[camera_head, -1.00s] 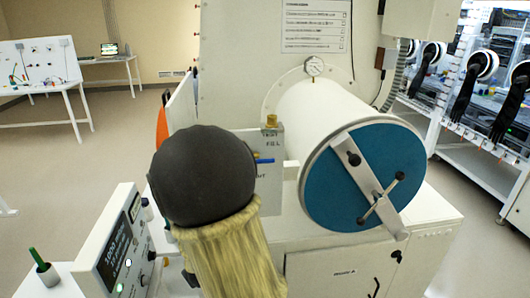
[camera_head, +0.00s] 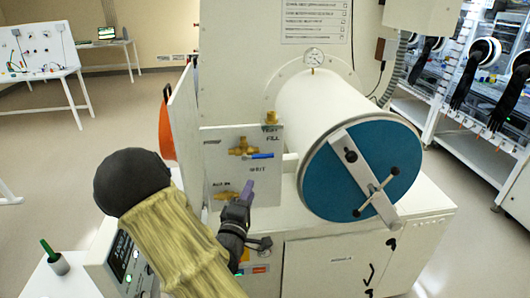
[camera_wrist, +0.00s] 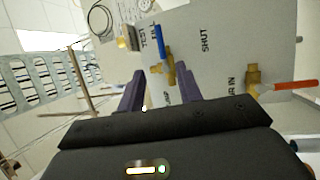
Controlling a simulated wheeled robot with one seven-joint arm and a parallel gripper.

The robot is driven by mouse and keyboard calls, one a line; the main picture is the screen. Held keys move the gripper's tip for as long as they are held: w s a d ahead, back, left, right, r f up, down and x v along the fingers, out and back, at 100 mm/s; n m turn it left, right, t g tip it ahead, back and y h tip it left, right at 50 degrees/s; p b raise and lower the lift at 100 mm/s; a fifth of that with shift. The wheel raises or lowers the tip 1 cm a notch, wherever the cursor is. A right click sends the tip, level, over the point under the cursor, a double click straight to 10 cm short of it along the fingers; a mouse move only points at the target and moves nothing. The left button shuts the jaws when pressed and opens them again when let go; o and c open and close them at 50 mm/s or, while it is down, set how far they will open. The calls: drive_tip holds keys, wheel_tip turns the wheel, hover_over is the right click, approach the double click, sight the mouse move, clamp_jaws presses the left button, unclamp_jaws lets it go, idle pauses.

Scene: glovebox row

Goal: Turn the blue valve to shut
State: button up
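The blue valve handle (camera_head: 262,156) sticks out horizontally to the right from its brass body (camera_head: 242,147) on a pale panel (camera_head: 215,168). FILL is printed above it and SHUT below it. In the wrist view the blue handle (camera_wrist: 160,42) points up the picture, with SHUT to its right. My gripper (camera_head: 247,192) is just below the valve in the head view. In the wrist view my gripper (camera_wrist: 162,88) has its purple fingers spread, with the brass body showing between them. The fingers look empty; I cannot tell how far they are from the valve.
A second brass valve (camera_head: 228,196) sits lower on the panel; its red handle (camera_wrist: 295,86) shows in the wrist view. A large cylinder with a blue round door (camera_head: 335,185) stands close on the right. A control box (camera_head: 118,262) stands at lower left.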

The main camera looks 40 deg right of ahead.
sight(258, 157)
drive_tip(key=p+x, duration=0.5)
drive_tip(key=x, duration=1.2)
drive_tip(key=shift+d+p, duration=0.25)
drive_tip(key=shift+p, duration=0.1)
drive_tip(key=shift+c, duration=0.2)
clamp_jaws()
